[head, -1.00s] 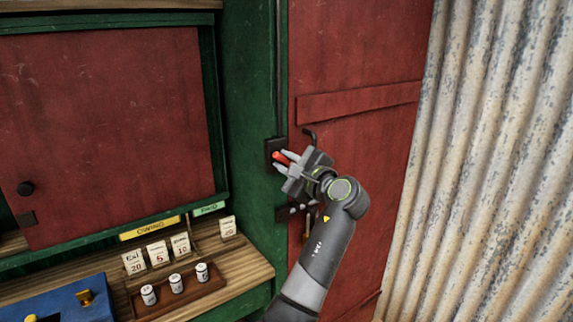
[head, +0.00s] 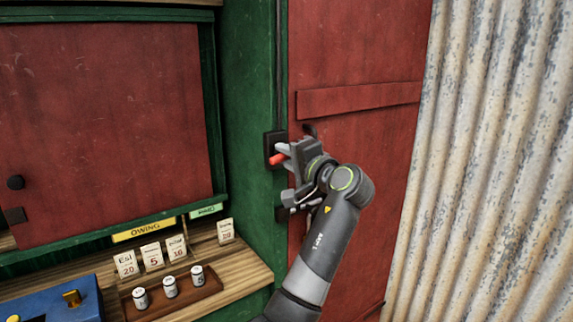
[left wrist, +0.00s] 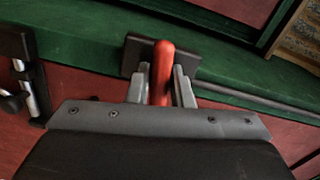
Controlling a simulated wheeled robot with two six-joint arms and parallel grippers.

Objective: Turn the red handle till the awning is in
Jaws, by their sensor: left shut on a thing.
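The red handle (head: 277,160) sticks out from a dark mounting plate (head: 269,141) on the green post beside the red door. My left gripper (head: 281,155) is at the handle, with its fingers around it. In the left wrist view the red handle (left wrist: 162,68) runs between the two grey fingers of my left gripper (left wrist: 162,85), in front of the dark plate (left wrist: 138,52). The gripper is shut on the handle. I see no awning in these views, and my right gripper does not show.
A red door (head: 350,150) with a dark latch stands behind my arm, and a corrugated metal wall (head: 480,170) is at right. At lower left, a counter holds price cards, a wooden tray (head: 203,290) with small white cylinders and a blue box (head: 60,295). A red shutter (head: 100,130) is above.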

